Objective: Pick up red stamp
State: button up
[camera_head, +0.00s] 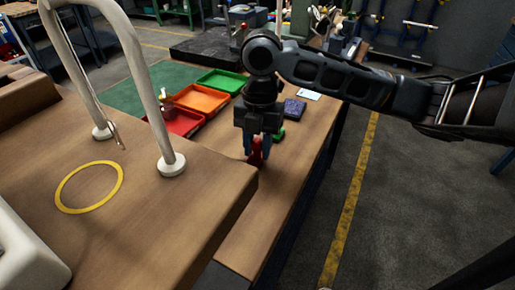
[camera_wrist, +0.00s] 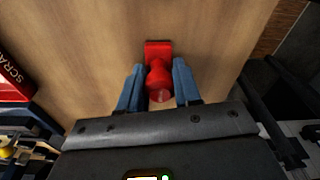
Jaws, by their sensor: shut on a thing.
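The red stamp (camera_wrist: 158,75) has a rounded handle and a flat rectangular base. In the wrist view it stands between the two blue fingers of my gripper (camera_wrist: 158,88). In the head view the red stamp (camera_head: 256,152) shows below my gripper (camera_head: 257,145), low over the wooden bench. My gripper is shut on the stamp's handle. I cannot tell whether the base touches the bench top.
Red (camera_head: 184,121), orange (camera_head: 203,98) and green (camera_head: 222,82) trays stand left of my gripper. A green object (camera_head: 279,134) and a dark blue item (camera_head: 294,109) lie close behind it. A raised wooden surface with a metal rail (camera_head: 165,110) is at the left.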

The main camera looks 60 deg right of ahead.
aim_at(260, 139)
jog(key=shift+r, duration=0.15)
jog(key=shift+r, duration=0.25)
jog(key=r, duration=0.2)
jog(key=d+r+b, duration=0.1)
jog(key=shift+r, duration=0.35)
jog(key=d+r, duration=0.2)
jog(key=d, duration=0.1)
jog(key=d+r+b, duration=0.1)
jog(key=d+r, duration=0.1)
jog(key=d, duration=0.2)
jog(key=d+r+b, duration=0.1)
jog(key=d+r, duration=0.1)
jog(key=d, duration=0.1)
jog(key=shift+s+d+r, duration=0.25)
jog(key=shift+s+d, duration=0.1)
jog(key=shift+s, duration=0.05)
